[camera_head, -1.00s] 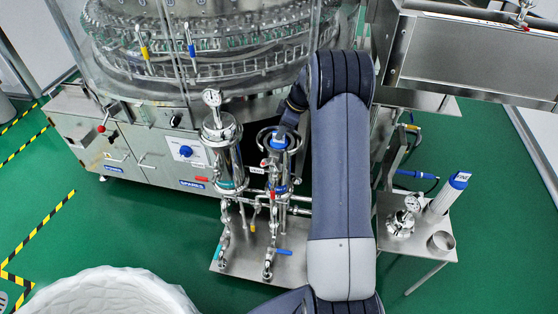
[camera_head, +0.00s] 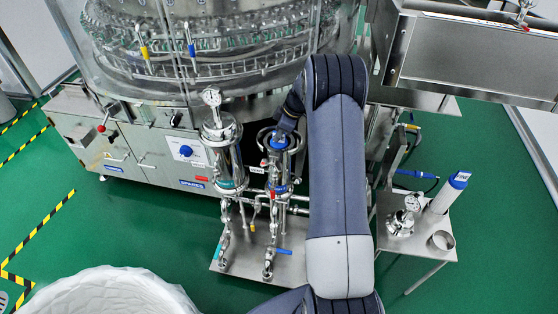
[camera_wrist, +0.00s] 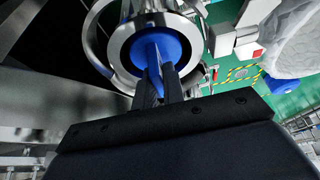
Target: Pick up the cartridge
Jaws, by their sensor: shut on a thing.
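The cartridge with a blue top (camera_wrist: 140,52) sits inside the open steel housing (camera_wrist: 118,50), whose round rim surrounds it in the wrist view. My gripper (camera_wrist: 160,78) is shut on the raised blue grip at the middle of that top. In the head view the blue top (camera_head: 278,142) shows as a small patch at the mouth of the right-hand housing, with my gripper (camera_head: 285,132) over it. The cartridge's body is hidden inside the housing.
A closed steel housing with a gauge (camera_head: 222,140) stands close on the left of the open one. The rotary washer (camera_head: 200,60) is behind. A domed lid with a gauge (camera_head: 401,222) is on the side table. A white-lined bin (camera_head: 110,295) stands at the front left.

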